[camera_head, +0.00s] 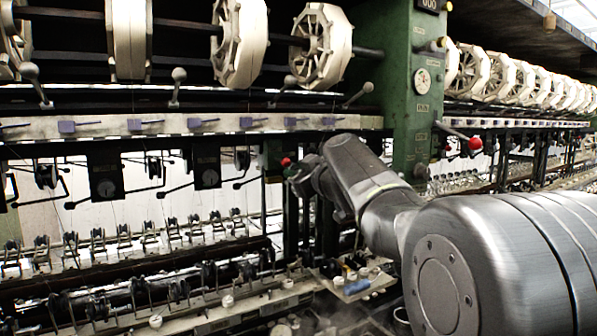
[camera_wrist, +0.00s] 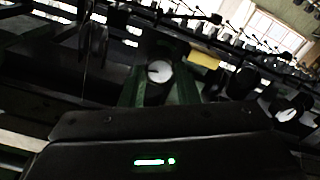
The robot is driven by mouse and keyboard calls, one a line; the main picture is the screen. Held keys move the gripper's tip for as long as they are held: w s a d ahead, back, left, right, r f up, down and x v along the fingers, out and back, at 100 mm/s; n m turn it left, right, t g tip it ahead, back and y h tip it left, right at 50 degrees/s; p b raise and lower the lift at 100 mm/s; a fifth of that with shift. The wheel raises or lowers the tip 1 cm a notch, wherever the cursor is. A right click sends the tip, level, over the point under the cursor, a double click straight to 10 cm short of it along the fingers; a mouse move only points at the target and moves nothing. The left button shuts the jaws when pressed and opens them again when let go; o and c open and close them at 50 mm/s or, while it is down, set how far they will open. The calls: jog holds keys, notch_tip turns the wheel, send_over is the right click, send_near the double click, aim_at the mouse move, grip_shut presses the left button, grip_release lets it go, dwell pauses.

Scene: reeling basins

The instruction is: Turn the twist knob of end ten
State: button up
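A row of small purple-blue knobs or levers (camera_head: 195,123) runs along the pale rail (camera_head: 100,129) in the head view. No readable number marks which one belongs to end ten. My gripper (camera_head: 300,182) is below the right part of this rail, near a small red ball (camera_head: 286,161) and left of the green post. I cannot tell whether it touches anything. Its fingers are small and dark there, so their opening is unclear.
Cream reels (camera_head: 322,46) hang above the rail. Several spindles and fine threads crowd the area below. A yellow block (camera_wrist: 204,60) shows in the wrist view.

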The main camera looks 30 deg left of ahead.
jog(key=shift+m+b, duration=0.3)
jog(key=shift+m, duration=0.1)
jog(key=m+b, duration=0.1)
jog(key=m, duration=0.3)
jog(key=shift+b, duration=0.35)
jog(key=m, duration=0.5)
jog(key=shift+b, duration=0.3)
jog(key=m, duration=0.5)
jog(key=shift+w+m+p, duration=0.1)
jog(key=shift+m+p, duration=0.3)
jog(key=m+p, duration=0.1)
jog(key=m, duration=0.3)
jog(key=shift+m, duration=0.3)
jog(key=o, duration=1)
jog(key=shift+d, duration=0.15)
